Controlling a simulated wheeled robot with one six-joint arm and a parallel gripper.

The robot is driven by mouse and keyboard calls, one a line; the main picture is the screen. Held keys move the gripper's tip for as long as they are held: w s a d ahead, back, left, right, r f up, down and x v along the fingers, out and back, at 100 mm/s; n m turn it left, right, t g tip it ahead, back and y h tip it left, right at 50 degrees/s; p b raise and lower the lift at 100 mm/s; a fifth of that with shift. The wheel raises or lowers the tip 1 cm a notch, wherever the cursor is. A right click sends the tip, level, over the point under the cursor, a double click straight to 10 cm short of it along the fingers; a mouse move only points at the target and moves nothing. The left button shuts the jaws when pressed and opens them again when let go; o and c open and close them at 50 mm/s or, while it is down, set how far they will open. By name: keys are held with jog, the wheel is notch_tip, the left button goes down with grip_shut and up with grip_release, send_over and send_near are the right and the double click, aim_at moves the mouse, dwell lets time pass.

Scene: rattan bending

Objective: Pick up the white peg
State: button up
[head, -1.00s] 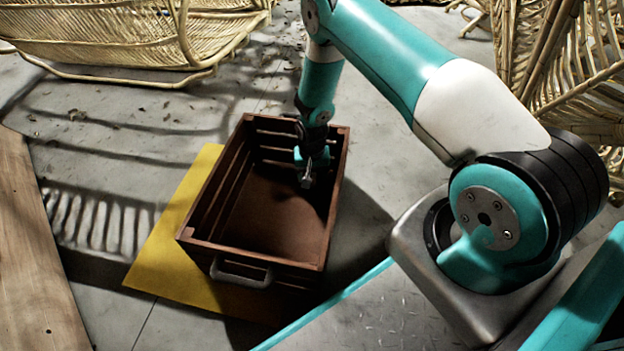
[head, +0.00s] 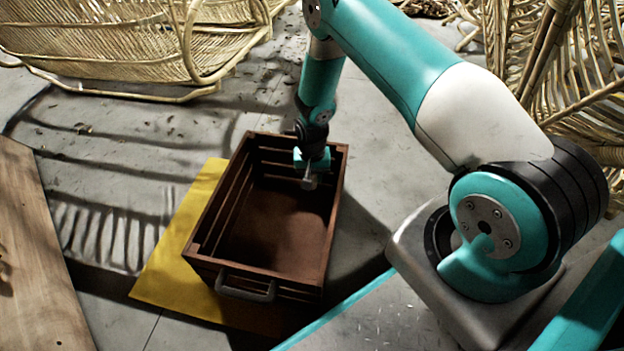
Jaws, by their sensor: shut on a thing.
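My gripper (head: 308,182) hangs over the far right part of a brown wooden crate (head: 216,205), with its fingertips at or below the crate's rim height. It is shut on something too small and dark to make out. I cannot pick out a white peg with certainty; whatever the jaws hold is mostly hidden by the fingers. The crate's visible floor is bare apart from shadow.
The crate stands on a yellow mat (head: 158,278) on a grey concrete floor. A wooden board (head: 35,270) lies at the left. Rattan furniture (head: 130,45) stands at the back left, and more rattan (head: 575,85) at the right. Open floor lies behind the crate.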

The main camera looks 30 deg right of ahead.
jog(key=s+a+r+n+p, duration=0.1)
jog(key=s+r+n+p, duration=0.1)
jog(key=r+p, duration=1.6)
jog(key=s+a+r+n+p, duration=0.1)
jog(key=s+r+n+p, duration=0.1)
jog(key=r+p, duration=1.5)
jog(key=s+a+r+n+p, duration=0.1)
jog(key=s+r+n+p, duration=0.1)
jog(key=r+p, duration=1.6)
notch_tip(320, 180, up, 15)
jog(key=shift+s+a+f+p, duration=0.15)
jog(key=shift+s+p, duration=0.2)
jog(key=shift+s, duration=0.5)
